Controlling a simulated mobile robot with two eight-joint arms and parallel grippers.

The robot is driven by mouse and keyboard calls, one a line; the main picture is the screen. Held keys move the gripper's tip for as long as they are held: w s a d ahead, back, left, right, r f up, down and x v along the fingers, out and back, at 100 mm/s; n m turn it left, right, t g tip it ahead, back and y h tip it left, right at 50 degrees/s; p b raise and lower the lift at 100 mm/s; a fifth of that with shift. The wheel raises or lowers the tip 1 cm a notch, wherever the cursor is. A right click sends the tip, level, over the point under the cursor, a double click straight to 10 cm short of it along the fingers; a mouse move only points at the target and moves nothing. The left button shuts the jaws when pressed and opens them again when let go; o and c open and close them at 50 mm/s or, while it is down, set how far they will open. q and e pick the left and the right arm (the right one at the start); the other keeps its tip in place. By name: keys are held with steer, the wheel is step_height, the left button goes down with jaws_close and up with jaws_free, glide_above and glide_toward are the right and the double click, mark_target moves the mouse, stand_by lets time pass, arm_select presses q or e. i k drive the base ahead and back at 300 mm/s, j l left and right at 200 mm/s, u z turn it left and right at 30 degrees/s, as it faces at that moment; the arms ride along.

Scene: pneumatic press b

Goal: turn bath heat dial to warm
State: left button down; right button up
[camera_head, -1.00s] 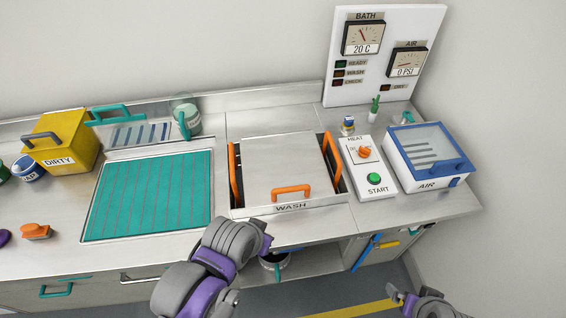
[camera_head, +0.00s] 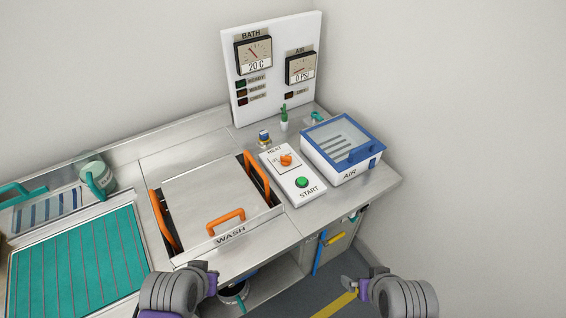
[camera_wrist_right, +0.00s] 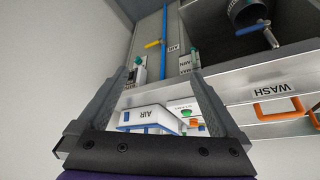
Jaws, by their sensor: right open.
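The orange heat dial (camera_head: 286,160) sits at the top of a white panel (camera_head: 280,175) marked HEAT and START, above a green button (camera_head: 302,182). The dial's pointer setting is too small to read. The BATH gauge (camera_head: 254,54) reads 20 C. My right gripper (camera_head: 349,285) is in front of the counter, apart from the dial; in the right wrist view (camera_wrist_right: 167,75) its fingers are spread and empty, and the dial (camera_wrist_right: 197,124) shows beyond them, partly cut off by a finger. My left gripper (camera_head: 212,281) is by the counter's front edge, its jaws unclear.
The wash bath lid (camera_head: 205,195) with an orange handle lies left of the panel. The blue-lidded AIR box (camera_head: 347,168) stands to its right. A small cactus (camera_head: 284,122) and a small blue-topped jar (camera_head: 264,137) stand behind the panel. A blue bar (camera_head: 319,253) runs down the cabinet front.

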mark_target(285, 160)
steer(key=i+u, duration=0.15)
steer(key=u, duration=0.3)
steer(key=i+u, duration=0.15)
steer(key=u, duration=0.3)
steer(key=i+l+u, duration=0.1)
steer(key=u, duration=0.35)
steer(key=i, duration=0.05)
